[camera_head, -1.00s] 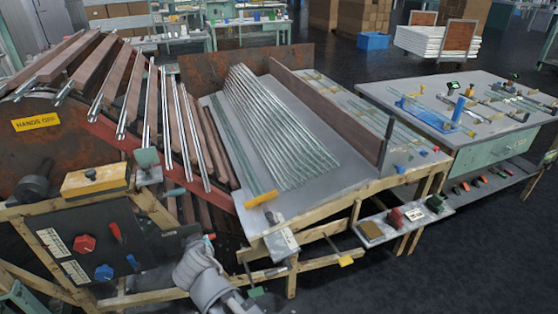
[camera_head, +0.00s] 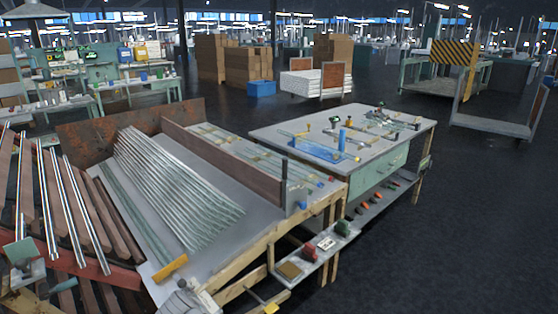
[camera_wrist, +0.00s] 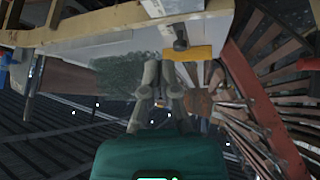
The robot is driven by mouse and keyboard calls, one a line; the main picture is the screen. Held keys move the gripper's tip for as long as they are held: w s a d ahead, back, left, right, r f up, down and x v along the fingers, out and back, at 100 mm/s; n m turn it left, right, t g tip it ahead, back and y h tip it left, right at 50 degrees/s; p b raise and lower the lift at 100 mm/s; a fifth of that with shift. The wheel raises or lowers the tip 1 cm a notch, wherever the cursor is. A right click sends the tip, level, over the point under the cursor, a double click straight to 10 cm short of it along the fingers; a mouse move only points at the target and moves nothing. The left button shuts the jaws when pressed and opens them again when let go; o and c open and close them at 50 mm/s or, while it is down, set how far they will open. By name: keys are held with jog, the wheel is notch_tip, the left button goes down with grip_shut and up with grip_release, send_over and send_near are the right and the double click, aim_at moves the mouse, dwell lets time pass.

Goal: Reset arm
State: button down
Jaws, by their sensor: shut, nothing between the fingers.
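My gripper (camera_wrist: 160,74) shows in the wrist view with its two grey fingers close together and nothing between them. It is shut. A small grey part of my arm shows at the bottom edge of the head view, by the front of the sloped bench (camera_head: 250,215). In the wrist view, the bench's wooden edge (camera_wrist: 100,35) and a yellow block (camera_wrist: 190,53) appear beyond the fingers, apart from them as far as I can tell. A bundle of glass tubes (camera_head: 175,190) lies on the bench. The yellow block also shows in the head view (camera_head: 170,268).
A sloping rack of brown bars and shiny tubes (camera_head: 60,205) stands at the left. A grey-topped worktable (camera_head: 290,127) with a blue fixture (camera_head: 315,148) stands behind right. A low shelf (camera_head: 320,252) juts from the bench front. Dark floor (camera_head: 450,230) at the right is clear.

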jog(key=w+d+f+m+g+h, duration=0.1)
jog(key=w+d+f+m+g, duration=0.15)
jog(key=d, duration=0.75)
jog(key=w+d+f+m+g+h, duration=0.1)
jog(key=w+d+h, duration=0.15)
jog(key=d, duration=0.85)
jog(key=s+d+f+m+g+y, duration=0.1)
jog(key=s+d+m+g, duration=0.1)
jog(key=d, duration=0.8)
jog(key=s+d+m+g+y, duration=0.1)
jog(key=d+g, duration=0.2)
jog(key=d, duration=0.7)
notch_tip(320, 180, up, 18)
jog(key=p, duration=1.8)
jog(key=shift+s+p, duration=0.2)
jog(key=shift+p, duration=0.1)
